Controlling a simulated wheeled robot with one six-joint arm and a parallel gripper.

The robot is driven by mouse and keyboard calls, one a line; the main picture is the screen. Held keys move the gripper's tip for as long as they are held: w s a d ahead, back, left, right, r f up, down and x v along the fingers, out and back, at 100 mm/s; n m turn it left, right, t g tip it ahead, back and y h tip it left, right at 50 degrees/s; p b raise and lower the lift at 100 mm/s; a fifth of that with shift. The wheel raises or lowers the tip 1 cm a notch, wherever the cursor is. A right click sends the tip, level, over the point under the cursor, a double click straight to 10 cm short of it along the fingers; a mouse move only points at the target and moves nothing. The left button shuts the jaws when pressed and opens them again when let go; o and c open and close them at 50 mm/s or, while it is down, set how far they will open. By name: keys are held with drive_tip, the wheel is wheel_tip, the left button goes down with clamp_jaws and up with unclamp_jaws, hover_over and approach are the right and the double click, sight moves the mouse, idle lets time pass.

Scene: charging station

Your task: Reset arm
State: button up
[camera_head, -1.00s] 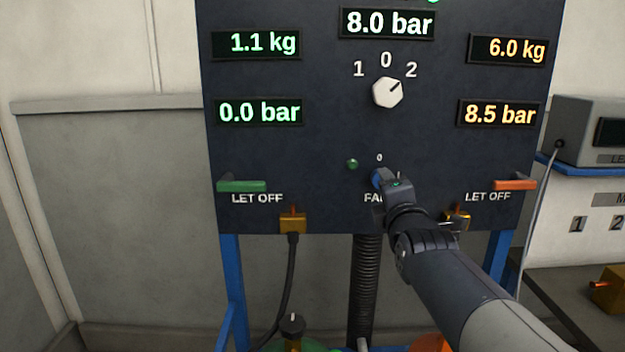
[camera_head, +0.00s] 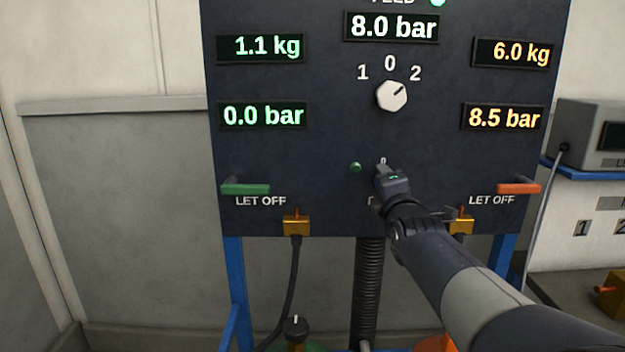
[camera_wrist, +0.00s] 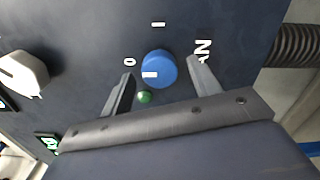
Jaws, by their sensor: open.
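My gripper (camera_head: 384,168) is in front of the lower middle of the dark panel (camera_head: 330,140), and my arm reaches in from the lower right. In the wrist view my gripper (camera_wrist: 162,70) is open, with one finger on each side of a round blue knob (camera_wrist: 160,66). The fingers look apart from the knob, and nothing is held. The knob's white mark is on the side toward the 0 label. In the head view my gripper hides the blue knob and most of the label below it.
A white selector knob (camera_head: 392,96) above points toward 2. A green lever (camera_head: 245,189) and an orange lever (camera_head: 518,188) stick out at the panel's sides. A small green light (camera_head: 355,167) is beside my gripper. A ribbed hose (camera_head: 369,290) hangs below.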

drive_tip(key=s, duration=1)
drive_tip(key=w+m+p, duration=1)
drive_tip(key=m+p, duration=0.7)
drive_tip(key=p, duration=0.4)
drive_tip(key=shift+m, duration=0.4)
idle(0.4)
drive_tip(key=shift+w, duration=0.1)
idle(0.4)
